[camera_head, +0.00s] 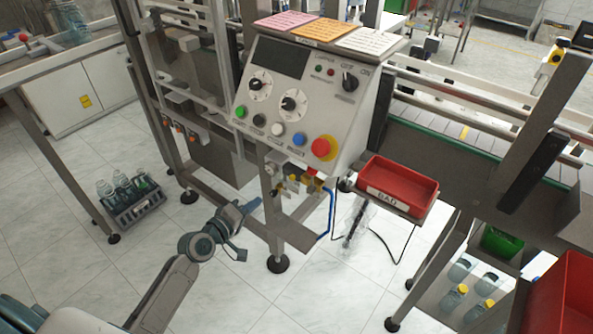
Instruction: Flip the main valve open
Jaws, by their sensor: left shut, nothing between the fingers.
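Under the control panel (302,103) there is a small cluster of brass-coloured valve fittings (292,184). A small red part and a blue hose (331,210) are beside them. The fittings are too small to tell which is the main valve handle or how it is turned. My left gripper (256,203) reaches in from the lower left. It is shut and empty, with its tips to the left of the fittings and a little lower in the picture. I cannot tell whether it touches the frame there. My right gripper is not in view.
A red tray (399,186) marked BAD sticks out right of the panel. A metal frame leg (277,262) stands close to my left gripper. A crate with bottles (135,200) is on the floor at left. The tiled floor in front is mostly clear.

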